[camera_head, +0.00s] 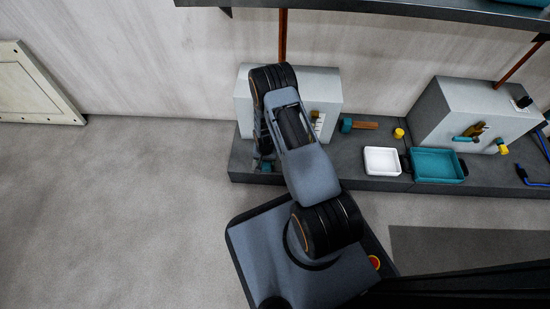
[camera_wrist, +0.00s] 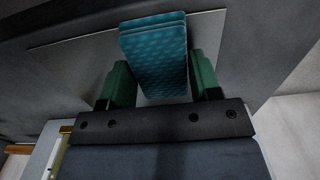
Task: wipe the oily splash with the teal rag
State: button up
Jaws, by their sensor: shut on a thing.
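The teal rag (camera_wrist: 155,55) is a folded, dotted pad between the green fingers of my gripper (camera_wrist: 160,82) in the wrist view. The gripper is shut on it. Behind the rag lies a flat grey surface with a lighter panel (camera_wrist: 75,62). I cannot tell whether the rag touches it. In the head view my gripper (camera_head: 264,162) is low at the left end of the dark bench, beside the left grey box, and mostly hidden by my arm. The oily splash cannot be made out in either view.
On the dark bench (camera_head: 330,179) are the left grey box (camera_head: 322,88), a teal-headed hammer (camera_head: 360,124), a yellow piece (camera_head: 399,133), a white tray (camera_head: 382,161), a teal tray (camera_head: 437,178) and the right grey box (camera_head: 445,105). A shelf (camera_head: 400,10) overhangs. The left floor is clear.

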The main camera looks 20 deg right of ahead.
aim_at(277, 164)
jog(key=shift+s, duration=0.1)
jog(key=shift+s+d+p, duration=0.1)
jog(key=shift+s+d, duration=0.25)
jog(key=shift+d, duration=0.3)
jog(key=shift+s+d+p, duration=0.1)
jog(key=shift+s+d, duration=0.25)
jog(key=shift+d, duration=0.3)
jog(key=shift+s+d+p, duration=0.1)
jog(key=shift+s+d, duration=0.25)
jog(key=shift+d, duration=0.3)
jog(key=shift+d, duration=0.1)
jog(key=shift+s+d+f, duration=0.1)
jog(key=shift+s+d, duration=0.35)
jog(key=shift+d, duration=0.2)
jog(key=shift+s+d+f, duration=0.1)
jog(key=shift+s+d, duration=0.3)
jog(key=shift+d, duration=0.25)
jog(key=shift+r, duration=0.15)
